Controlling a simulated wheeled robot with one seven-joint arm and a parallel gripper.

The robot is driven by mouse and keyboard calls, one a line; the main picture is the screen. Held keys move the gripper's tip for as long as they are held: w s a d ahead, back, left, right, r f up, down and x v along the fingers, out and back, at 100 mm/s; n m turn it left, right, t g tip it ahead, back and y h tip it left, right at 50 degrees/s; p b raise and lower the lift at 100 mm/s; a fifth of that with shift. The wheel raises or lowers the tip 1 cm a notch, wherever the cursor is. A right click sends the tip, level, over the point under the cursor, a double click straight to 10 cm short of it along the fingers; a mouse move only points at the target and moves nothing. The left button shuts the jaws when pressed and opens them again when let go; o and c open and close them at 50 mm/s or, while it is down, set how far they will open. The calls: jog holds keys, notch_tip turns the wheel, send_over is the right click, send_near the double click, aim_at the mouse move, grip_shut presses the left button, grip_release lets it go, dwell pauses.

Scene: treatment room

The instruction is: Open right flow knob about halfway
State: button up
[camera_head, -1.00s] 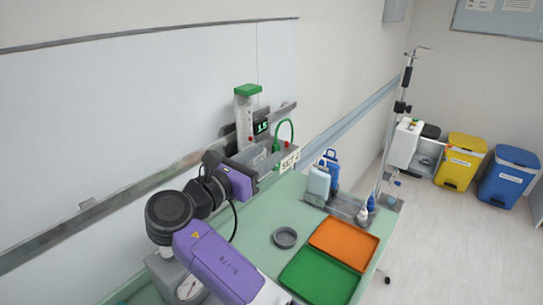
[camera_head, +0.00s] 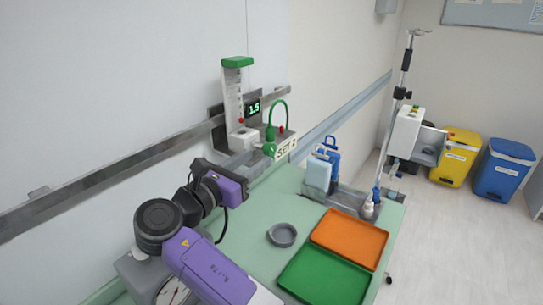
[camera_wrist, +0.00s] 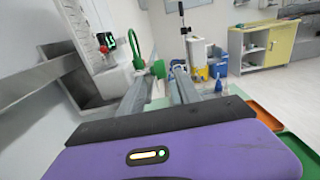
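The flow unit has a clear upright tube with a green cap (camera_head: 237,62) and a display (camera_head: 253,107) that seems to read 1.5. A round green knob (camera_head: 269,150) faces out at its right, by the "SET 2" label (camera_head: 287,148). A green hose (camera_head: 278,108) loops above it. My gripper (camera_wrist: 160,80) is open. In the wrist view the green knob (camera_wrist: 158,69) shows between the fingertips, and I see no clear contact. In the head view the purple gripper body (camera_head: 229,187) is below and left of the knob, with the fingers mostly hidden.
A green table (camera_head: 246,237) holds a grey round dish (camera_head: 282,235), an orange tray (camera_head: 350,238), a green tray (camera_head: 322,277) and bottles (camera_head: 318,172). A metal rail (camera_head: 120,158) runs along the wall. A pole stand (camera_head: 402,90) and bins stand at the right.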

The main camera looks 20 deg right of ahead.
aim_at(266, 153)
jog(key=p+x, duration=0.1)
jog(key=x, duration=0.6)
jog(key=shift+w+d, duration=0.15)
jog(key=shift+d, duration=0.1)
jog(key=shift+c, duration=0.2)
grip_shut()
